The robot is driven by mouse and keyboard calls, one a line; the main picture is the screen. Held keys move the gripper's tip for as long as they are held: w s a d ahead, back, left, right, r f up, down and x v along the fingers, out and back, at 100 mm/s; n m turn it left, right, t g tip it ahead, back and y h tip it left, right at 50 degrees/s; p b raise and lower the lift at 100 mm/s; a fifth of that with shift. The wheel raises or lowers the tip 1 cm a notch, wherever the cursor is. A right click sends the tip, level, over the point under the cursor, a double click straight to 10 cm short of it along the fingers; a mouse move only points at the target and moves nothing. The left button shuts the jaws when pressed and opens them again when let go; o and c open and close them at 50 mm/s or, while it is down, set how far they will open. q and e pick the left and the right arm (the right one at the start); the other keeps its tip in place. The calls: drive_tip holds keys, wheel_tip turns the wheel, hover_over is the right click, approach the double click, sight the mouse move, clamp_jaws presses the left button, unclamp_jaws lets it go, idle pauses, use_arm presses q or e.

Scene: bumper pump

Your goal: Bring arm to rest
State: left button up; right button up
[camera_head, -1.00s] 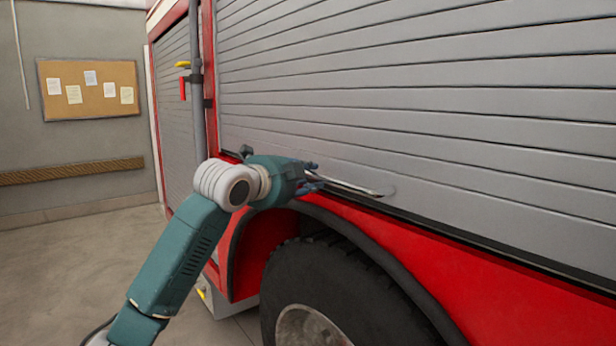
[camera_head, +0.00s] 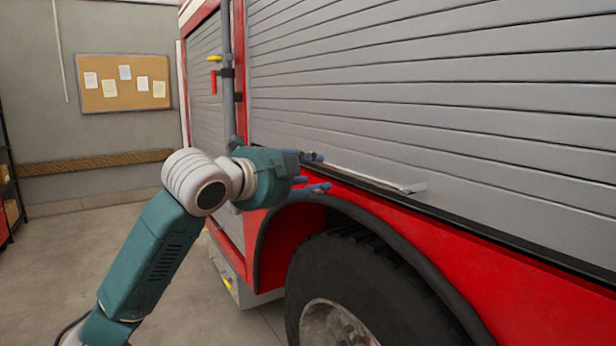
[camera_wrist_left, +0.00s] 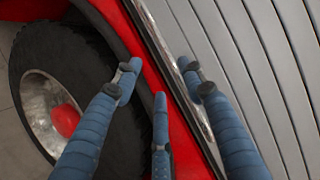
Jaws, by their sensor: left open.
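My left gripper (camera_head: 318,172) is open and empty, at the lower edge of the truck's grey roller shutter (camera_head: 420,100). Its blue fingers are spread apart in the left wrist view (camera_wrist_left: 160,85). The shutter's metal handle bar (camera_head: 375,178) runs along the bottom edge, just to the right of the fingers in the head view. In the left wrist view the bar passes behind the right finger; whether that finger touches it I cannot tell. My right gripper is not in view.
The red wheel arch and black tyre (camera_head: 365,290) lie just below the gripper. A vertical grey pipe (camera_head: 227,70) stands at the truck's side. A cork board (camera_head: 123,82) hangs on the back wall. The floor (camera_head: 60,260) at the left is clear.

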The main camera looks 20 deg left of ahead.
use_arm(q)
drive_tip(key=shift+s+a, duration=0.1)
drive_tip(key=shift+s, duration=0.45)
